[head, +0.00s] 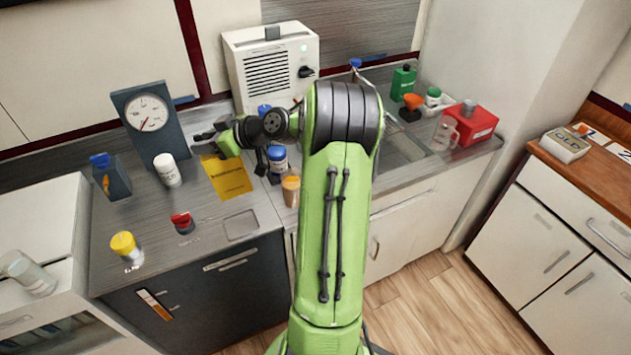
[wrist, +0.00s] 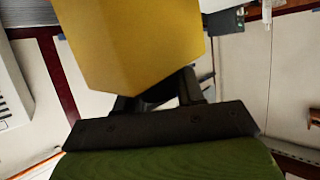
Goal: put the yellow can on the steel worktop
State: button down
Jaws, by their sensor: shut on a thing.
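The yellow can (head: 229,178) shows in the head view as a yellow block with dark lettering, over the left part of the steel worktop (head: 150,212). In the wrist view the can (wrist: 135,45) fills the top middle, with two of its faces showing. My gripper (wrist: 160,98) is shut on the can. In the head view my gripper (head: 230,143) is at the can's upper end, and its fingers are mostly hidden. I cannot tell whether the can's base touches the worktop.
A dial gauge (head: 150,120) and a white bottle (head: 167,170) stand left of the can. A blue-lidded jar (head: 278,158) and an orange-topped jar (head: 291,190) stand to its right. A red-topped item (head: 183,222) and yellow-capped jar (head: 126,248) are nearer the front.

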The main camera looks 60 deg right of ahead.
jog(key=s+a+f+n+g+y, duration=0.2)
jog(key=a+f+n+y, duration=0.2)
jog(key=a+f, duration=0.4)
jog(key=s+a+f+n+g+y, duration=0.3)
jog(key=a+f, duration=0.5)
jog(key=a, duration=0.9)
jog(key=shift+s+a+f+n+y, duration=0.2)
jog(key=shift+s+n+y, duration=0.1)
jog(key=shift+n+y, duration=0.25)
jog(key=shift+r, duration=0.1)
